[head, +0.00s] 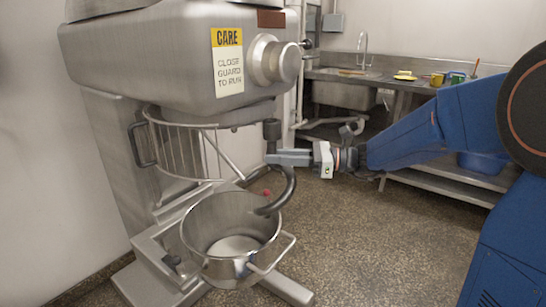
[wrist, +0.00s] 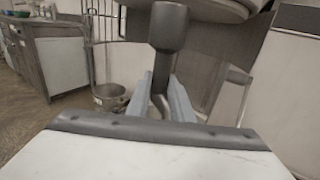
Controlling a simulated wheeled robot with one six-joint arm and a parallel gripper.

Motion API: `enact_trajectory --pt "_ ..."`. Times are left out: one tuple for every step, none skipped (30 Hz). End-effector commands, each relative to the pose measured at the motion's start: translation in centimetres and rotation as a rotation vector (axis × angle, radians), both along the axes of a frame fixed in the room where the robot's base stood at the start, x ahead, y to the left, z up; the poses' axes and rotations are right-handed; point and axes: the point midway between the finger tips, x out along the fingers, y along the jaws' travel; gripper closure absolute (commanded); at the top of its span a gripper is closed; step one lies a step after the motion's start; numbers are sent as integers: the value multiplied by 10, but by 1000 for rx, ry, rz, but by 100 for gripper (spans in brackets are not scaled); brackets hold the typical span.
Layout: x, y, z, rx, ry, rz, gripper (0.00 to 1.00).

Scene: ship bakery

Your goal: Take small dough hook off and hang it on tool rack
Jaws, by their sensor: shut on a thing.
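The dark grey dough hook (head: 287,190) hangs upright in the head view, its thick shank on top and its curved end over the steel mixing bowl (head: 190,230). My gripper (head: 272,158) is shut on the hook just below the shank. The wrist view shows the shank (wrist: 168,28) rising above my gripper (wrist: 160,100). The shank's top is close to the underside of the mixer head (head: 150,60); I cannot tell whether they touch. I cannot make out the tool rack for certain in either view.
A steel sink counter (head: 400,82) with colourful items stands at the back. The speckled floor (head: 370,240) is clear at front right. A steel pot (wrist: 110,96) shows in the wrist view.

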Motion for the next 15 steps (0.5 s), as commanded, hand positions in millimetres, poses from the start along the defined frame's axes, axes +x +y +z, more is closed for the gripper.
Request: enact_trajectory --pt "0 -2 1 2 -1 -1 100" --pt "0 -4 1 2 -1 -1 100" --pt "-1 -6 1 2 -1 -1 100" --pt "-1 -7 1 2 -1 -1 100" --pt "-1 -8 1 2 -1 -1 100" --pt "-1 -10 1 2 -1 -2 100" --pt "-1 -11 1 2 -1 -2 100" --pt "-1 -13 1 2 -1 -2 100" --pt "-1 -14 1 2 -1 -2 100" --pt "-2 -16 1 2 -1 -2 100" --pt "-2 -17 1 2 -1 -2 100" --pt "-2 -18 1 2 -1 -1 100" --pt "-2 -20 1 2 -1 -1 100" --pt "-3 -21 1 2 -1 -1 100" --pt "-3 -23 1 2 -1 -1 100"
